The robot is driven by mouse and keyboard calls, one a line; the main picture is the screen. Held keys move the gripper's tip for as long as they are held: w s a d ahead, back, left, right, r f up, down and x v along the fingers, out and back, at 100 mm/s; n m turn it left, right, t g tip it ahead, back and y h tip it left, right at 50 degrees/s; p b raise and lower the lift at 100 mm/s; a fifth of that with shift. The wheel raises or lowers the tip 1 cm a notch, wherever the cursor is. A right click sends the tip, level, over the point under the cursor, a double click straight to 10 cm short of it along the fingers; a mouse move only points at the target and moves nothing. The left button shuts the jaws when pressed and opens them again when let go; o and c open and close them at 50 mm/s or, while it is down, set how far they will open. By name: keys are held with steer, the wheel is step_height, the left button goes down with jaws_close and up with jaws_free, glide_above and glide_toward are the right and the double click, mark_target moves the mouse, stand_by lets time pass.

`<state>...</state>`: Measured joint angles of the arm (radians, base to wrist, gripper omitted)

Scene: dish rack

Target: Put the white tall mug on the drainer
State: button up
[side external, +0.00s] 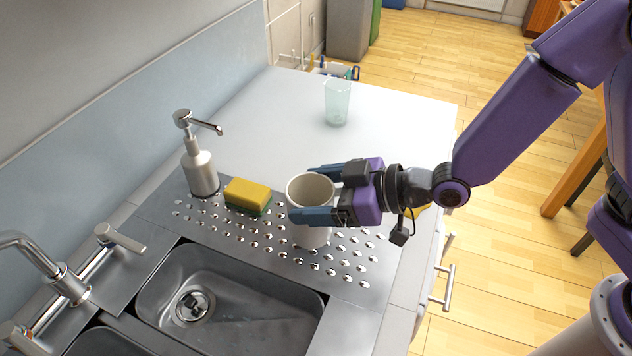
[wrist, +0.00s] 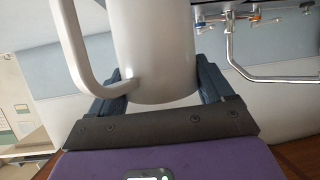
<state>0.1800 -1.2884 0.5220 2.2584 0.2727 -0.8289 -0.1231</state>
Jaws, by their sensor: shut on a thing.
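The white tall mug (side external: 311,232) is upright at the perforated metal drainer (side external: 345,275), over its right half. I cannot tell whether its base touches the drainer. My gripper (side external: 314,193) comes in from the right, with one blue finger on each side of the mug, and is shut on it. In the wrist view the mug (wrist: 155,45) fills the middle between the fingers of my gripper (wrist: 160,85), and its handle (wrist: 75,50) is at the left.
A soap dispenser (side external: 200,170) and a yellow-green sponge (side external: 247,195) stand on the drainer's left part. A clear glass (side external: 337,102) stands on the white counter (side external: 270,110) behind. The sink basin (side external: 235,310) and tap (side external: 60,275) are in front and to the left.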

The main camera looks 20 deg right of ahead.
steer(key=shift+f, duration=0.4)
steer(key=shift+f, duration=0.6)
steer(key=shift+f, duration=0.2)
stand_by(0.6)
steer(key=o, duration=1.6)
steer(key=shift+f, duration=0.1)
steer(key=shift+c, duration=0.2)
steer(key=v, duration=1.7)
steer(key=shift+r, duration=0.2)
steer(key=shift+s+d, duration=0.1)
